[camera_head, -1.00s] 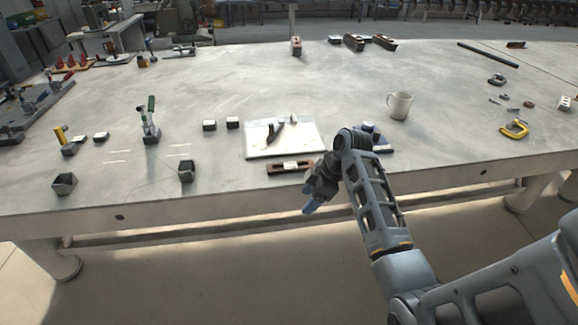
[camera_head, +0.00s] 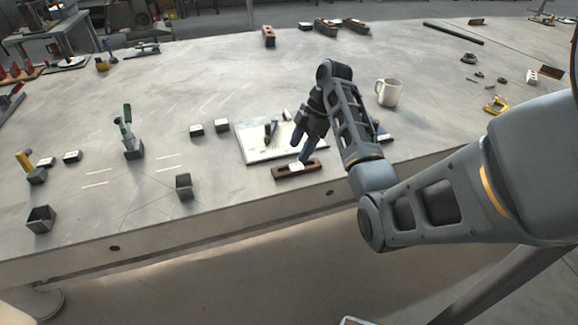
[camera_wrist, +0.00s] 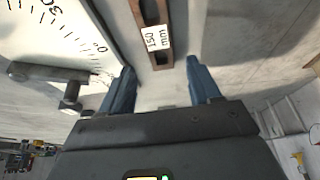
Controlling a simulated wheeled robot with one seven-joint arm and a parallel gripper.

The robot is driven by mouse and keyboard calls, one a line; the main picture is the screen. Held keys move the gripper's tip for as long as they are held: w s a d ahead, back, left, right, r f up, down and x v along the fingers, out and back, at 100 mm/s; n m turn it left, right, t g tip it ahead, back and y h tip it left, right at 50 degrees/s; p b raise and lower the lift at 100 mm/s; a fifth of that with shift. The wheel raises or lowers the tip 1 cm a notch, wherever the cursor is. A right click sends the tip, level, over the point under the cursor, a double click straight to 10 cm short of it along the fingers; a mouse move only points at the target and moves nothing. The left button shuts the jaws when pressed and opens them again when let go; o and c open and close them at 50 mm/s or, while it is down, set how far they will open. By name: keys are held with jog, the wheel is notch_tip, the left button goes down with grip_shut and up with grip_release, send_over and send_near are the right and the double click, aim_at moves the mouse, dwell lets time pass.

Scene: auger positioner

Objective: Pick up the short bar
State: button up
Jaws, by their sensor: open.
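The short bar (camera_head: 283,173) is a dark brown bar with a white label, lying near the table's front edge just in front of a white plate. In the wrist view the bar (camera_wrist: 152,12) runs up the picture, and its label reads 150 mm. My gripper (camera_head: 301,144) points down above the bar, with blue fingers. In the wrist view its open fingers (camera_wrist: 160,68) stand one to each side of the bar's near end, with nothing held. The height left between fingertips and bar is hard to tell.
The white plate (camera_head: 252,146), with an angular scale and a dark pointer, lies directly behind the bar. A white mug (camera_head: 388,92) stands to the right. Other brown bars (camera_head: 268,36) lie at the back.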

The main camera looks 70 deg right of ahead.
aim_at(291, 169)
jog(key=p+x, duration=0.1)
jog(key=x, duration=0.5)
jog(key=shift+s+a+f, duration=0.1)
jog(key=shift+a+f, duration=0.1)
jog(key=shift+f, duration=0.1)
jog(key=shift+c, duration=0.3)
grip_shut()
